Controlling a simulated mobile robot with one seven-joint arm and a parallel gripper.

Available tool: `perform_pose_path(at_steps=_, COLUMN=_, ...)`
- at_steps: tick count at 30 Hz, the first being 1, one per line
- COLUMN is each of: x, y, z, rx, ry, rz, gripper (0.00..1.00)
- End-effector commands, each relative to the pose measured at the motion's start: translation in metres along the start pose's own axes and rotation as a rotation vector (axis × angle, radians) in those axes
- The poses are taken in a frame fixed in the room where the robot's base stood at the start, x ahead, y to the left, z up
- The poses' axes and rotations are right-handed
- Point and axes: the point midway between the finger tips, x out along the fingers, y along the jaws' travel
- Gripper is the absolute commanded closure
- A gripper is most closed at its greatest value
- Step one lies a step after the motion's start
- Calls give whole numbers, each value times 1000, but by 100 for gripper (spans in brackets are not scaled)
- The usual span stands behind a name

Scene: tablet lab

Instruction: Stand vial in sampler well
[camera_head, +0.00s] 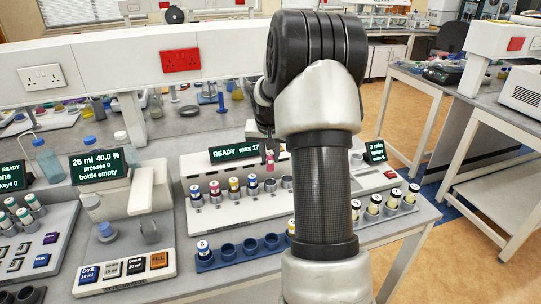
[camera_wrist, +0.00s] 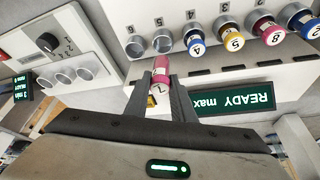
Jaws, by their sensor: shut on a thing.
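My gripper (camera_wrist: 163,88) is shut on a pink vial (camera_wrist: 159,76) with a white numbered label. In the head view the pink vial (camera_head: 270,185) shows below my gripper, at the sampler's row of wells; my arm hides much of the gripper. The sampler (camera_head: 190,163) is a white machine with a green READY display (camera_head: 234,152). In the wrist view the vial's far end lines up with an empty well (camera_wrist: 162,41). I cannot tell whether its end has entered the well. Another empty well (camera_wrist: 134,47) is beside it.
Capped vials, such as the blue one (camera_wrist: 197,48), fill neighbouring wells. A blue rack (camera_head: 229,252) in front holds few vials. Several black-capped vials (camera_head: 393,199) stand at right. A bottle-filling station (camera_head: 130,270) is at left. A white overhead beam (camera_head: 110,68) runs behind.

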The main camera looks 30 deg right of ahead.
Motion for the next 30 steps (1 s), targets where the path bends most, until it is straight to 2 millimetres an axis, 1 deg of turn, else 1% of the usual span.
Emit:
perform_pose_path(at_steps=8, x=24, y=1, z=10, rx=2, ry=-1, rz=0, gripper=99)
perform_pose_path(at_steps=15, x=49, y=1, z=21, rx=2, ry=-1, rz=0, gripper=99)
perform_pose_path(at_steps=18, x=56, y=1, z=24, rx=2, ry=-1, rz=0, gripper=99)
perform_pose_path(at_steps=22, x=60, y=1, z=25, rx=1, ry=0, rz=0, gripper=99)
perform_pose_path(at_steps=30, x=60, y=0, z=25, rx=1, ry=0, rz=0, gripper=99)
